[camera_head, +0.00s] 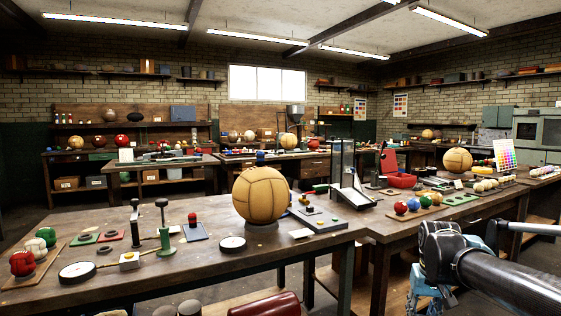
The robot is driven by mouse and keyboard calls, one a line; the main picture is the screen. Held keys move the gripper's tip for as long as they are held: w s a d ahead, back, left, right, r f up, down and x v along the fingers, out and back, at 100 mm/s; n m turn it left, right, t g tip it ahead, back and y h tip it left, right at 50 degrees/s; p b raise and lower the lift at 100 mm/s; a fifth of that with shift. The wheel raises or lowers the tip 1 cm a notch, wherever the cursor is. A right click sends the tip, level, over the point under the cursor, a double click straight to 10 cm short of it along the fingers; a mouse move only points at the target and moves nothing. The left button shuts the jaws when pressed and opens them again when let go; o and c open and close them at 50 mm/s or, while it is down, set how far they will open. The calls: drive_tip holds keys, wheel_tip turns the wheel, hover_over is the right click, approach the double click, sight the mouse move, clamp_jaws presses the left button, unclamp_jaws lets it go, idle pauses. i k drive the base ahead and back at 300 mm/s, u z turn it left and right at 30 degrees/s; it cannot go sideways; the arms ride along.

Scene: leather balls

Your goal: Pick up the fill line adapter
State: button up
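I cannot tell for certain which item is the fill line adapter. Several small fittings stand on the near workbench (130,275): a green stand with an upright post (166,240), a dark upright tool with a round knob (135,225), a small pale block with a yellow top (129,260), and a red-topped piece on a blue plate (194,230). My gripper (424,292) is at the lower right, beside the right-hand bench and apart from these items. Its fingers are small and partly hidden by my arm, so their opening does not show clearly.
A large tan leather ball (261,195) sits on a ring on the near bench. Round gauges (77,272) and (232,244) lie flat there. Small coloured balls (22,263) sit at its left end. The right bench (400,228) is crowded. A red case (268,305) is below.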

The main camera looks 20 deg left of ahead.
sight(261, 154)
drive_tip(key=z, duration=1.5)
drive_tip(key=k, duration=2.7)
drive_tip(key=u, duration=0.6)
drive_tip(key=i, duration=1)
